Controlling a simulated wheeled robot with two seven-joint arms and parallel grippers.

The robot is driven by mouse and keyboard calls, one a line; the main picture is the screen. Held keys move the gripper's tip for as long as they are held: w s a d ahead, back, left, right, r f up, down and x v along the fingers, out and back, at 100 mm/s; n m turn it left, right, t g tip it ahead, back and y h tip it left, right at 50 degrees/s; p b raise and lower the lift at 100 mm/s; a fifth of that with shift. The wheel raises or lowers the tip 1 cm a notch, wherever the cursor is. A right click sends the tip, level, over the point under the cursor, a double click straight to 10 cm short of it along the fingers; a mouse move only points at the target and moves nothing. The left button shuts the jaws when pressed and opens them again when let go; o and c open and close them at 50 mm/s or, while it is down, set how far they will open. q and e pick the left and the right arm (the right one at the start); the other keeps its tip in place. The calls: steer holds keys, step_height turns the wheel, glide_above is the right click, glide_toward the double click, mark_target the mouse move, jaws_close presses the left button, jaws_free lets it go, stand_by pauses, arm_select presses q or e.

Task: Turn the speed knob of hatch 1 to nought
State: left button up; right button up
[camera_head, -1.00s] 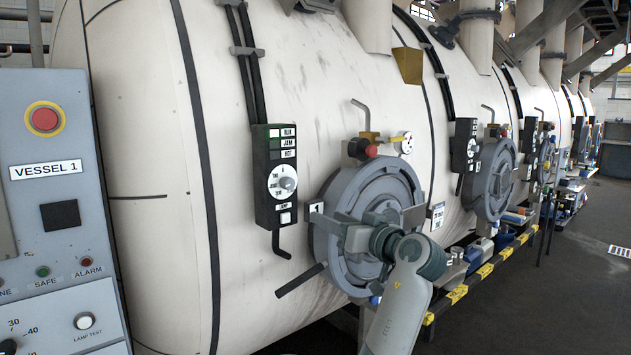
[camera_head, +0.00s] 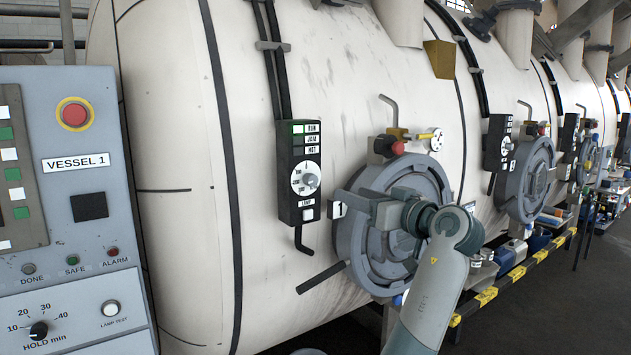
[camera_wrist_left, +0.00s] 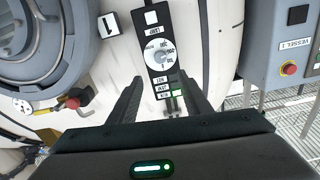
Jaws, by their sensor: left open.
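The speed knob (camera_head: 312,180) of hatch 1 is a small grey knob on a round white dial on a black control box (camera_head: 287,205), left of the hatch. In the left wrist view the box appears upside down, and the white dial (camera_wrist_left: 153,58) is above the fingertips. Its pointer setting is too small to tell. Hatch 1 (camera_head: 350,245) is a round grey door beside a "1" plate. My left gripper (camera_wrist_left: 161,76) is open and empty, its fingers apart in front of the box's lamp end, not touching the knob. In the head view its fingers cannot be made out.
The grey VESSEL 1 panel (camera_head: 85,235) with a red button stands at left. A lever rod (camera_head: 320,277) and a red-capped valve (camera_head: 397,148) stick out around the hatch. Further hatches and a yellow-black edge (camera_head: 515,272) run off to the right. Dark floor is open at right.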

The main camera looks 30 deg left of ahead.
mark_target(314, 180)
arm_select(q)
steer(key=p+x, duration=0.3)
steer(key=x, duration=1.3)
steer(key=shift+a, duration=0.25)
steer(key=c, duration=1)
